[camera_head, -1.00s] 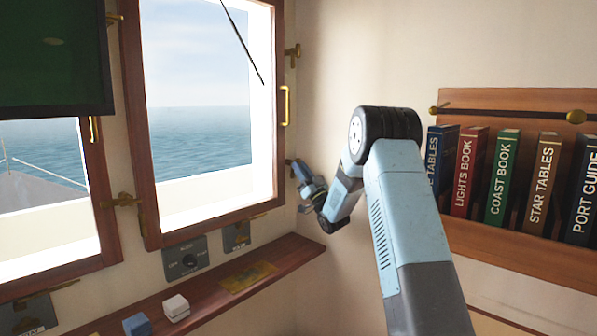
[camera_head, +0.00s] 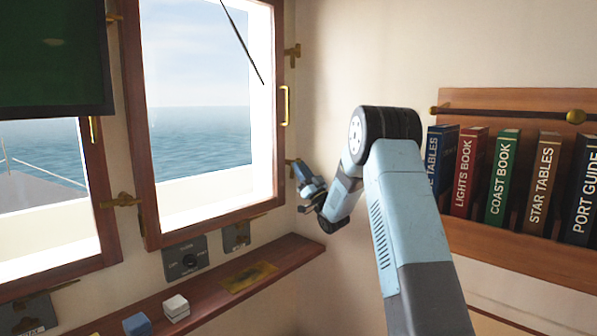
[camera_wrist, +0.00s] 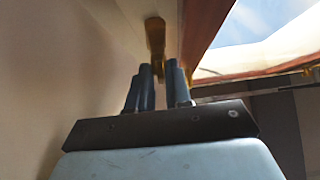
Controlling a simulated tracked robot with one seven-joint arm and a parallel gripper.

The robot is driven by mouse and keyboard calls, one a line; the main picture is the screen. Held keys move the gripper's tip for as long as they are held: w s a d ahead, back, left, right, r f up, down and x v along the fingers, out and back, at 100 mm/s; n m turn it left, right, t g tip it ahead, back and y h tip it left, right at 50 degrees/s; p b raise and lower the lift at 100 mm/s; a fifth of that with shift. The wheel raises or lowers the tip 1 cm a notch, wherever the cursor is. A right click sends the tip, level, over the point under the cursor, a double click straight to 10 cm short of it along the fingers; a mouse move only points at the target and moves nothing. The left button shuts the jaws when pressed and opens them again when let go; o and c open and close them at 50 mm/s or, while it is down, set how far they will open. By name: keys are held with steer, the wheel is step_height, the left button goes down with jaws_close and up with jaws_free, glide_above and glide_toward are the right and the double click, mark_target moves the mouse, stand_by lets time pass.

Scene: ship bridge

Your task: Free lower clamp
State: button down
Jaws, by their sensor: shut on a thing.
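The lower clamp is a brass fitting (camera_head: 291,162) at the lower right edge of the framed window (camera_head: 272,150), beside the wall corner. In the wrist view it is an upright brass piece (camera_wrist: 155,42) on the pale wall next to the wooden frame. My gripper (camera_head: 303,178) is at the lower clamp. In the wrist view my gripper (camera_wrist: 158,72) has its dark fingers at the brass piece's lower end, shut on it. The gripped part is mostly hidden between the fingers.
Another brass clamp (camera_head: 292,52) sits higher on the same window side, above a brass handle (camera_head: 286,105). A wooden ledge (camera_head: 215,290) runs below, with a white block (camera_head: 176,307) and a blue block (camera_head: 137,325). A bookshelf (camera_head: 520,248) stands close right of my arm.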

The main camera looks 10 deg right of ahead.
steer(key=shift+r, duration=0.2)
steer(key=c, duration=1.1)
jaws_free()
steer(key=shift+f, duration=0.1)
steer(key=shift+o, duration=0.2)
steer(key=s+r, duration=1.3)
steer(key=s, duration=0.1)
steer(key=shift+a, duration=0.1)
